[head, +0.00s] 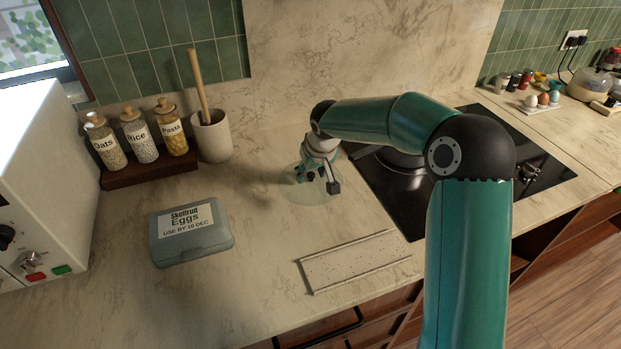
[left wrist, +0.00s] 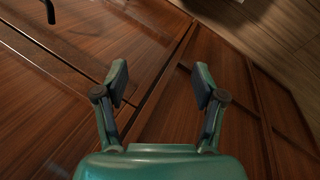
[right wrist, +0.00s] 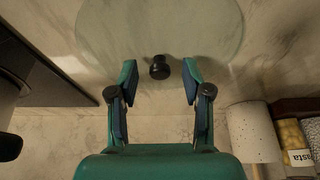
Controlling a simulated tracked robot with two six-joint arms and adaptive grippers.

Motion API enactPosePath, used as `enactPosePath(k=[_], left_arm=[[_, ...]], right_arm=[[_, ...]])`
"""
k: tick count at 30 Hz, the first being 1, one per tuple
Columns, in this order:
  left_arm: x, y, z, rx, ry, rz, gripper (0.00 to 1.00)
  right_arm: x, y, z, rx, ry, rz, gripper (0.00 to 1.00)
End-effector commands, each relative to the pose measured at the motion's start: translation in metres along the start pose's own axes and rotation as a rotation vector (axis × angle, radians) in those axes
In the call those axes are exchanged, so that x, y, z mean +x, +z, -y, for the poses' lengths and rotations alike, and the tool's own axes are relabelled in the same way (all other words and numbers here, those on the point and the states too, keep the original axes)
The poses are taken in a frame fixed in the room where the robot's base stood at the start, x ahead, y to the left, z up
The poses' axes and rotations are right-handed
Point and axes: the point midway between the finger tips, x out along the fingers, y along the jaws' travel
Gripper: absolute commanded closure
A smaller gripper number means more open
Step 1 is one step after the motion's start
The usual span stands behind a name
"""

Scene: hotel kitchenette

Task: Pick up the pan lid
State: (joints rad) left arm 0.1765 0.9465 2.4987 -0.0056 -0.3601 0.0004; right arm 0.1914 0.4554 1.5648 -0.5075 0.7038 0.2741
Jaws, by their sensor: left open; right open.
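The pan lid (head: 306,196) is a clear glass disc lying on the countertop, left of the hob. In the right wrist view the lid (right wrist: 160,25) shows its black knob (right wrist: 159,67). My right gripper (head: 320,184) is above the lid in the head view. In the right wrist view this gripper (right wrist: 159,74) is open, and the knob appears between its fingertips with a gap on each side. My left gripper (left wrist: 161,78) is open and empty, facing brown wooden cabinet fronts. It is not visible in the head view.
A black hob (head: 393,211) with a pan (head: 400,160) on it is right of the lid. A grey egg box (head: 190,232), a utensil pot (head: 211,138) and labelled jars on a wooden rack (head: 150,168) stand left. A speckled board (head: 355,263) lies in front.

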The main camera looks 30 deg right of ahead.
Motion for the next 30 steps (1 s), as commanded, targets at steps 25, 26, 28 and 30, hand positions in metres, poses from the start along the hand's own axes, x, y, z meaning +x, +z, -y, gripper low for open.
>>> enactPosePath(k=[25, 26, 28, 30], left_arm=[[-0.0006, 0.0001, -0.0002, 0.0, 0.0, 0.0, 0.3], [-0.0006, 0.0001, -0.0002, 0.0, 0.0, 0.0, 0.3], [-0.0006, 0.0001, -0.0002, 0.0, 0.0, 0.0, 0.3], [-0.0005, 0.0001, -0.0002, 0.0, 0.0, 0.0, 0.3]], right_arm=[[0.0042, -0.0003, 0.0003, 0.0, -0.001, -0.002, 1.0], [0.0042, -0.0003, 0.0004, 0.0, -0.001, -0.002, 1.0], [0.0041, -0.0004, 0.0004, 0.0, -0.001, -0.002, 1.0], [0.0034, -0.0008, 0.0005, 0.0, -0.001, -0.002, 1.0]])
